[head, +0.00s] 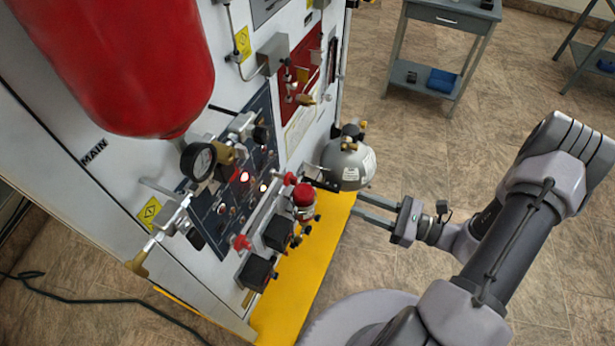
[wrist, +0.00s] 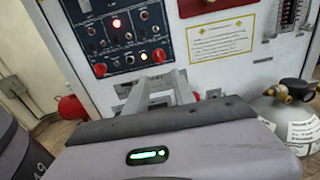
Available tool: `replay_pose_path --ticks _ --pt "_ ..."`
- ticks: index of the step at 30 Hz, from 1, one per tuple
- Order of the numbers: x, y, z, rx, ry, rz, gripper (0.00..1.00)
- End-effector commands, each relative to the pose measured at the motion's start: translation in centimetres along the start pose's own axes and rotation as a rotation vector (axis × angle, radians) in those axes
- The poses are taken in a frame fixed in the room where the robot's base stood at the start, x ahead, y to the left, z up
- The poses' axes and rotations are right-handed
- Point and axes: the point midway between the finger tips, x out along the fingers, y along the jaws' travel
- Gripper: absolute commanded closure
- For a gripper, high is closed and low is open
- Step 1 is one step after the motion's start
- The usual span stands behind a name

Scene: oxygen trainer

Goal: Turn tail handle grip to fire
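I cannot make out a label that says which part is the tail handle grip. The panel (head: 232,205) carries small switches, lit red and white lamps and dark knobs. In the wrist view this panel (wrist: 122,40) shows two red knobs along its lower edge, a left one (wrist: 100,70) and a right one (wrist: 158,55). In the head view a red handle (head: 241,242) and another red handle (head: 290,178) sit on a rail in front of the panel. My gripper (head: 353,204) is open and empty, to the right of the trainer and apart from it. Its fingers (wrist: 160,84) point toward the panel.
A large red cylinder (head: 125,60) and a pressure gauge (head: 198,160) are at the left. A grey bottle (head: 345,165) stands close to my fingers. Dark boxes (head: 257,272) jut out over the yellow base (head: 290,300). Free floor (head: 420,140) lies to the right.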

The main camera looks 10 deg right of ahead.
Motion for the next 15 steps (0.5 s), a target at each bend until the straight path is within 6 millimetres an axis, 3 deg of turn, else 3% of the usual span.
replay_pose_path --ticks 15 --pt "13.4 0.4 -0.2 -0.001 0.002 0.011 0.69"
